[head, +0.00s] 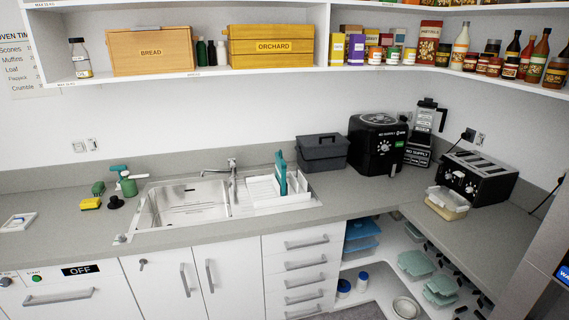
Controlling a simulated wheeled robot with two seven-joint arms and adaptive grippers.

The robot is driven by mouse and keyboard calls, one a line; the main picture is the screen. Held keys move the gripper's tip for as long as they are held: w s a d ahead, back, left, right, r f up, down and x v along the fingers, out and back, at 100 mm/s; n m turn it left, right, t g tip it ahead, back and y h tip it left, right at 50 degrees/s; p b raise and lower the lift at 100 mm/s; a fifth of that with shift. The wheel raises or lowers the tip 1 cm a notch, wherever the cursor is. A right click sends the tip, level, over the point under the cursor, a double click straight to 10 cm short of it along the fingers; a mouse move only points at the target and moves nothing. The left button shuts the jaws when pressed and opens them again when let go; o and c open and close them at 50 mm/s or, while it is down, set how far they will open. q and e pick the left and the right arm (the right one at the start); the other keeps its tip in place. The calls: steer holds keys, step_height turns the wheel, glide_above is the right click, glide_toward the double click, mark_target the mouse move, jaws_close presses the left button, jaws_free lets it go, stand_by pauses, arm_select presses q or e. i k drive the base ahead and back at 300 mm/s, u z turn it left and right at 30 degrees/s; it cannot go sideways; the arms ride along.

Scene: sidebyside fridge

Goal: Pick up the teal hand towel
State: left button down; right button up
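I cannot make out a teal hand towel for certain in the head view. A narrow teal item (281,172) stands upright in the white dish rack (262,190) beside the sink; it looks stiff, and I cannot tell what it is. Folded-looking pale teal shapes (416,263) lie on the open lower shelf at the right, and they look more like lidded containers than cloth. Neither of my grippers shows in this view.
The sink (183,203) is set in the grey counter (225,232). A spray bottle (128,185) and sponge (91,203) stand left of it. A black air fryer (377,143) and toaster (472,177) stand right. The front counter before the sink is clear.

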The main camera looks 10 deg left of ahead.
mark_target(281, 166)
steer(key=u, duration=0.35)
steer(key=i, duration=0.4)
steer(key=u, duration=0.85)
steer(key=i, duration=1.45)
steer(key=z, duration=0.35)
